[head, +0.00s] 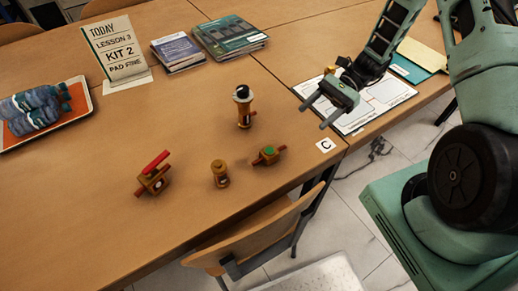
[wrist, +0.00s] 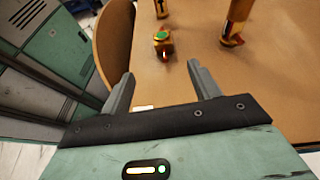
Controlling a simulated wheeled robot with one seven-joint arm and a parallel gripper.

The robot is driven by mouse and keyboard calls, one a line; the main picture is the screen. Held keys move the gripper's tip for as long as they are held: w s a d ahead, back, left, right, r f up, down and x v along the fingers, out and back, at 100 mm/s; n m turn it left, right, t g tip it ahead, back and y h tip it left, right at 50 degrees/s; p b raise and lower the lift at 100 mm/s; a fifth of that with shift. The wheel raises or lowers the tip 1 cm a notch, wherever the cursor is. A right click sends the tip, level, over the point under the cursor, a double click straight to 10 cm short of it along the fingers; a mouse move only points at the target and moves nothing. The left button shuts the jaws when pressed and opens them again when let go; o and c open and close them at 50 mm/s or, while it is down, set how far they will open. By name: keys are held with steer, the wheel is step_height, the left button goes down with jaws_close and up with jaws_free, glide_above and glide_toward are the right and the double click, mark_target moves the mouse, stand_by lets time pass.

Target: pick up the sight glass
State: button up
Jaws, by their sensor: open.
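A small brass fitting with a round green top and reddish pipe stubs (head: 268,155) looks like the sight glass. It stands on the wooden table near the front edge, and shows in the wrist view (wrist: 162,38) beyond the fingertips, roughly between their lines. My gripper (head: 315,114) is open and empty, to the upper right of the fitting in the head view and apart from it. Its two fingers also show in the wrist view (wrist: 160,72) with nothing between them.
A tall brass piece with a black top (head: 243,105), a short brass cylinder (head: 220,173) and a red-levered valve (head: 153,178) stand nearby. A "C" card (head: 326,145) lies at the right. A chair (head: 255,240) sits at the front edge.

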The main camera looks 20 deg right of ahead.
mark_target(276, 148)
steer(key=shift+w+d+f, duration=0.1)
steer(key=shift+f, duration=0.15)
steer(key=shift+a+f, duration=0.15)
steer(key=shift+a, duration=0.25)
steer(key=p+x, duration=0.2)
steer(key=x, duration=0.8)
steer(key=shift+a, duration=0.3)
steer(key=shift+p+x, duration=0.9)
steer(key=shift+x, duration=2)
steer(key=shift+f, duration=0.1)
steer(key=c, duration=1.2)
